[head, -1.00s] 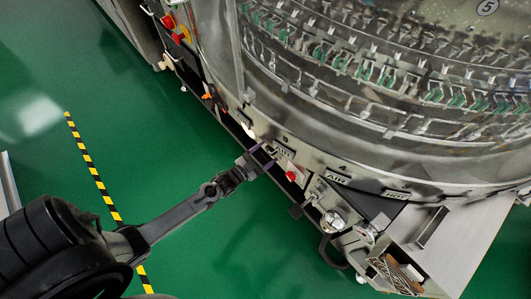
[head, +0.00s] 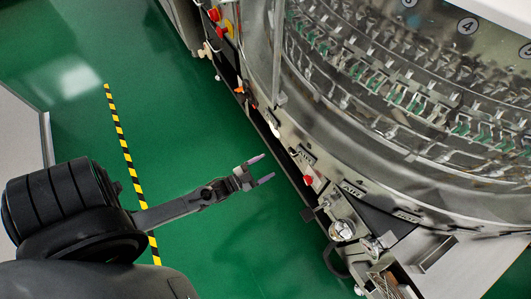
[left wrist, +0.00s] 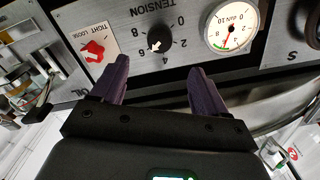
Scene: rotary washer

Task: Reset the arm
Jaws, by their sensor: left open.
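My left arm comes in from the left in the head view, and its gripper (head: 262,168) is open and empty. The gripper is in front of the washer's panel, over the green floor, apart from the machine. In the left wrist view the two purple fingers (left wrist: 157,88) are spread wide with nothing between them. Beyond them are a black tension knob (left wrist: 157,41), a red tight/loose switch (left wrist: 93,48) and a round gauge (left wrist: 232,26). My right gripper is not in view.
The large rotary washer (head: 345,140) fills the right side of the head view. Red buttons (head: 308,180) and round fittings (head: 342,230) stick out along its front edge. A yellow-black floor stripe (head: 120,135) crosses the open green floor (head: 190,120) at left.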

